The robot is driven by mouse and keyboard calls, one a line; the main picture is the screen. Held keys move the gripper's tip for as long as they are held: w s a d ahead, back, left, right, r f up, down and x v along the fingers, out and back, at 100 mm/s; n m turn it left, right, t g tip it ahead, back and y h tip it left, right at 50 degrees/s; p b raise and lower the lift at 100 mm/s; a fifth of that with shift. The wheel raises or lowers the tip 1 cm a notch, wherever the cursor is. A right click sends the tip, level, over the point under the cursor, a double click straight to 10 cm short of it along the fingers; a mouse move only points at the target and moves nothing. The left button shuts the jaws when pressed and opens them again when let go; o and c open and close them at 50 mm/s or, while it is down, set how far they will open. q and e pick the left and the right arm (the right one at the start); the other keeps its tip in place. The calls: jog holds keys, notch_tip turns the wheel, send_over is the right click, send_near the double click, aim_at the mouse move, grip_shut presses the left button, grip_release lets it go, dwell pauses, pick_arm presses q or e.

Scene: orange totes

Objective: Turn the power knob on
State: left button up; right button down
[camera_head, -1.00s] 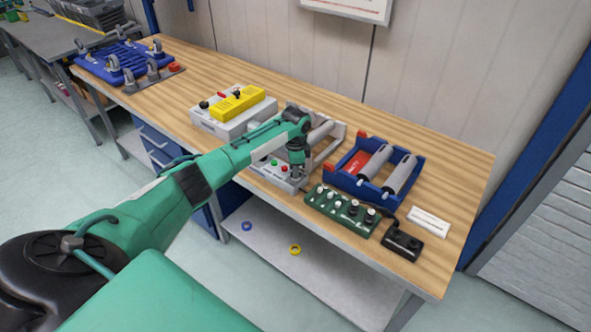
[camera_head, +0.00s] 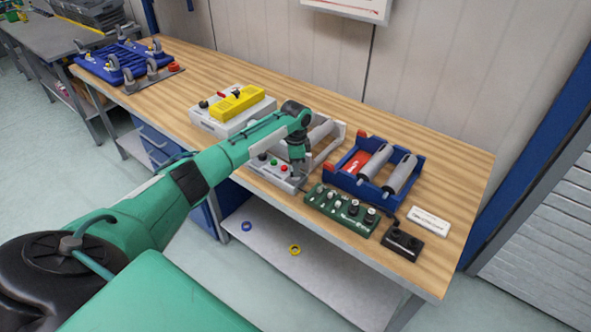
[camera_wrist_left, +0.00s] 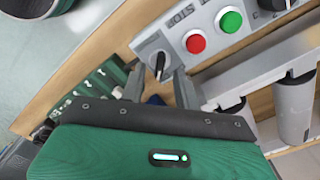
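A white control box (camera_head: 268,174) stands near the front edge of the workbench, with a red and a green button. In the left wrist view its panel (camera_wrist_left: 212,52) carries a dark knob (camera_wrist_left: 156,61) at the near end, then a red button (camera_wrist_left: 195,43), a green button (camera_wrist_left: 230,19) and a black knob (camera_wrist_left: 272,4). My left gripper (camera_head: 301,184) points down at the right end of this box. In the wrist view its two fingers (camera_wrist_left: 160,75) are apart, with the near knob between their tips. I cannot tell whether they touch it. My right gripper is out of view.
A green panel with several knobs (camera_head: 342,211) and a small black box (camera_head: 402,244) lie to the right. A blue roller frame (camera_head: 345,180) stands behind them. A white box with a yellow top (camera_head: 232,110) is to the left.

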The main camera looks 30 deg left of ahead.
pick_arm(q)
notch_tip(320, 180, up, 12)
jog(key=b, duration=0.2)
jog(key=shift+b, duration=0.35)
jog(key=shift+f, duration=0.1)
